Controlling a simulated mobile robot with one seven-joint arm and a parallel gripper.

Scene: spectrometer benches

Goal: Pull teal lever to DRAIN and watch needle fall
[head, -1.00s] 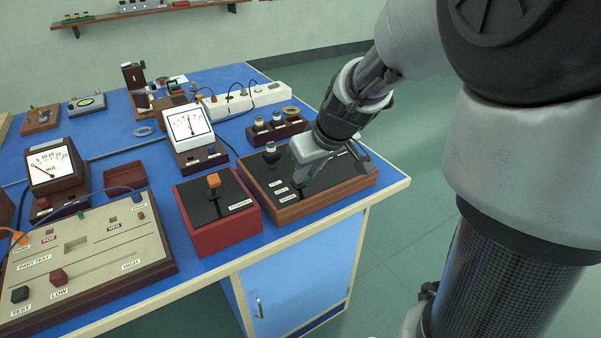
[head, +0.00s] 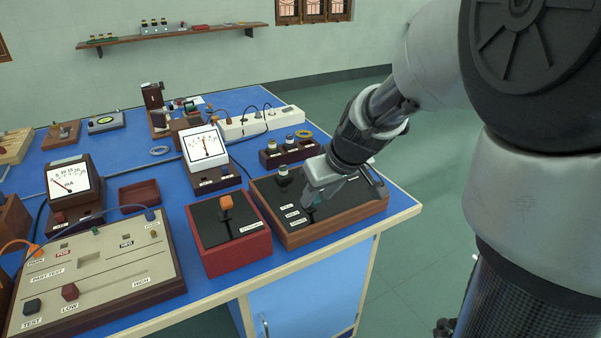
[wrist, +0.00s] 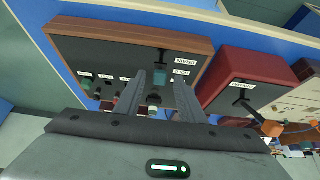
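The teal lever (wrist: 158,77) shows as a small teal knob between my fingertips in the wrist view, near the HOLD label (wrist: 181,72). In the head view only a bit of teal (head: 316,198) shows below my gripper. It rises from a black panel in a wooden box (head: 335,228); the DRAIN label (wrist: 157,33) lies by the slot's end in the wrist view. My gripper (wrist: 160,88) is open, its fingers on either side of the knob with gaps showing. The white meter (head: 205,146) behind has its needle near mid-scale.
A red box (head: 236,258) with an orange-knobbed lever (head: 226,202) stands close left of the wooden box. A beige test panel (head: 95,270) and a mA meter (head: 68,182) are further left. A holder with white-topped parts (head: 289,154) stands behind.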

